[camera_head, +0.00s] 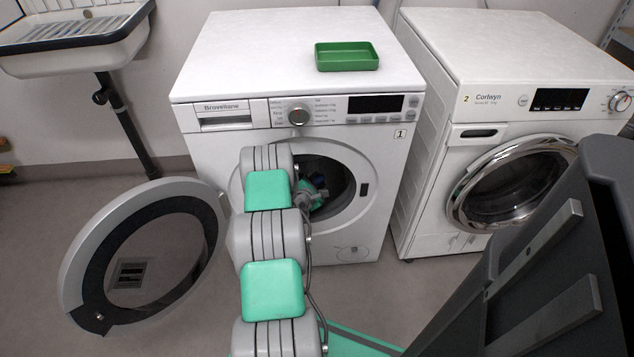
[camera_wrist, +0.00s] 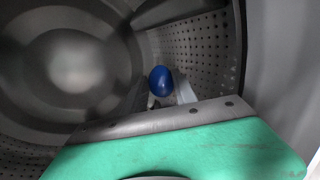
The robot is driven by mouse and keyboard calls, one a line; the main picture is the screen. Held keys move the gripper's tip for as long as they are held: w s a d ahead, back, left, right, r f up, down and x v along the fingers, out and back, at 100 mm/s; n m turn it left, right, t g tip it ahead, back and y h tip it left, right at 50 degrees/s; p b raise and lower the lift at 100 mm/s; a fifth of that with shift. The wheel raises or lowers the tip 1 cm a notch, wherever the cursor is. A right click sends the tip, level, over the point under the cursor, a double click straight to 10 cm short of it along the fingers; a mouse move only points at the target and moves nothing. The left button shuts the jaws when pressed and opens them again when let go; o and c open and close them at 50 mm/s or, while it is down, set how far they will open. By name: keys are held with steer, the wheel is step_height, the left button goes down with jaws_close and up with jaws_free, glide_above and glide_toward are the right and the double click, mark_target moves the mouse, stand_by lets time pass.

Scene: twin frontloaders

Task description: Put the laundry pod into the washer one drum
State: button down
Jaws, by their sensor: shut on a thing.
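Washer one (camera_head: 292,92), marked 1, stands in the middle with its round door (camera_head: 75,262) swung open to the left. My arm reaches into its opening, and my gripper (camera_head: 317,188) is mostly hidden there. In the wrist view the blue laundry pod (camera_wrist: 160,79) is between the tips of my gripper (camera_wrist: 165,98), which is shut on it. The perforated drum wall (camera_wrist: 204,50) surrounds the pod and fingertips. The pod is held inside the drum; its distance from the drum wall is hard to tell.
A second washer (camera_head: 437,205), marked 2, stands at the right with its door shut. A green tray (camera_head: 346,64) lies on top of washer one. A sink (camera_head: 75,55) is at the upper left. The opening's rim is close around my arm.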

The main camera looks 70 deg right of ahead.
steer(key=shift+f+b, duration=1.1)
steer(key=shift+f, duration=0.2)
steer(key=c, duration=0.9)
jaws_free()
steer(key=p+v, duration=0.2)
steer(key=v, duration=0.6)
steer(key=shift+d+p, duration=0.1)
steer(key=shift+p, duration=0.2)
